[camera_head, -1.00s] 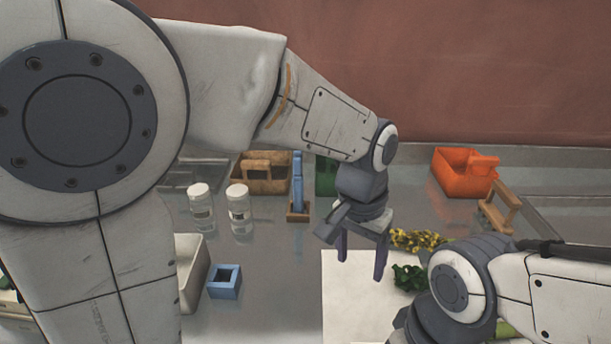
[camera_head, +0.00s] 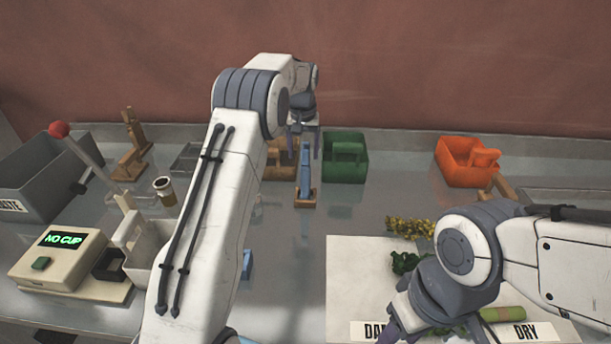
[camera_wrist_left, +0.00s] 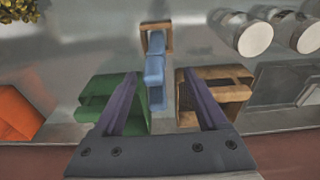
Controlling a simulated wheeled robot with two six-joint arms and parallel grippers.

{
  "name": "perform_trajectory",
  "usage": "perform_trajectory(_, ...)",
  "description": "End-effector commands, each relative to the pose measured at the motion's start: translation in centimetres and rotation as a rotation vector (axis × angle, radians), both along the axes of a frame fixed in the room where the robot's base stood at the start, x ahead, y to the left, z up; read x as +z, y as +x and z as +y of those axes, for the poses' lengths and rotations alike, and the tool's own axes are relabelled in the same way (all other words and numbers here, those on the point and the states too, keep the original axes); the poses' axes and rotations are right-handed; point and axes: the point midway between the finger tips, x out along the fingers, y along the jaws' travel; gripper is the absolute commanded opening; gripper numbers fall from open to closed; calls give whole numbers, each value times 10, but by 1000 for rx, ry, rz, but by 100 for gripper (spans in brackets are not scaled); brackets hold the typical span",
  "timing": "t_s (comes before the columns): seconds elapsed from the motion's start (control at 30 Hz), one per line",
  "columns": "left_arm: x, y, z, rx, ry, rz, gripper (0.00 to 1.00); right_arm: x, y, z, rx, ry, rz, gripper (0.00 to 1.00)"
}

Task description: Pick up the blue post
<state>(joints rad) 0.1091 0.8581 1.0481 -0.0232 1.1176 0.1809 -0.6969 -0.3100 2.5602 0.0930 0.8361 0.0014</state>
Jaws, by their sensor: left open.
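The blue post (camera_head: 305,163) stands upright in a wooden base (camera_head: 306,200) near the back of the table. It also shows in the left wrist view (camera_wrist_left: 155,72), with its wooden base (camera_wrist_left: 157,38) beyond it. My left gripper (camera_head: 304,148) is open above and around the post's upper end in the head view. In the left wrist view its purple fingers (camera_wrist_left: 158,80) lie on either side of the post, with gaps.
A green caddy (camera_head: 345,168) stands close right of the post, and a brown caddy (camera_head: 277,160) close left, partly behind my arm. An orange caddy (camera_head: 462,165) is farther right. A "NO CUP" machine (camera_head: 60,258) and grey bin (camera_head: 35,180) are left. A white mat (camera_head: 350,285) lies front right.

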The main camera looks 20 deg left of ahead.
Motion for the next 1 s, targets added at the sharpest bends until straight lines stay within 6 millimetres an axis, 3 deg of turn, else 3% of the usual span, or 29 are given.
perform_trajectory(0.27, -22, 3, -2, -1, 0, 4, 75, 15, 0, 0, -1, 0, 0, 50)
perform_trajectory(0.5, -56, 7, -3, 0, -1, 2, 75, 30, 0, 0, -2, 0, 0, 50)
perform_trajectory(0.8, -62, 8, -3, -1, -1, -1, 75, 29, 0, 0, -2, 0, 0, 50)
perform_trajectory(1.0, -62, 8, -3, -1, -1, -1, 0, 29, 0, 0, -1, 0, 0, 50)
